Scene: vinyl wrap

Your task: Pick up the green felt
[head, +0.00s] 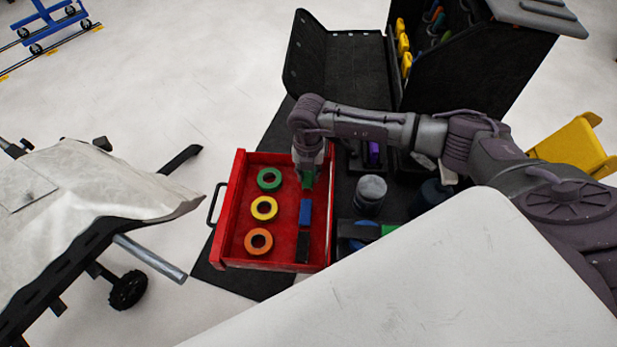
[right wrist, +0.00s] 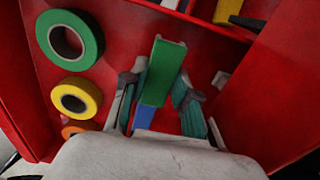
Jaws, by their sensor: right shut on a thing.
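The green felt (right wrist: 160,75) is a green block-like piece standing between the fingers of my right gripper (right wrist: 158,90) in the right wrist view. My right gripper is shut on it. In the head view my right gripper (head: 308,173) points down into the red drawer (head: 224,235), at its far right part. The green felt (head: 308,182) shows there as a small patch below the fingers, mostly hidden. Whether it touches the drawer floor I cannot tell. My left gripper is not in view.
A blue block (head: 305,212) and a black block (head: 302,246) lie in the drawer, nearer than the felt. Green (head: 269,172), yellow (head: 255,212) and orange (head: 249,241) tape rolls line its left side. A grey jar (head: 370,192) stands to the right.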

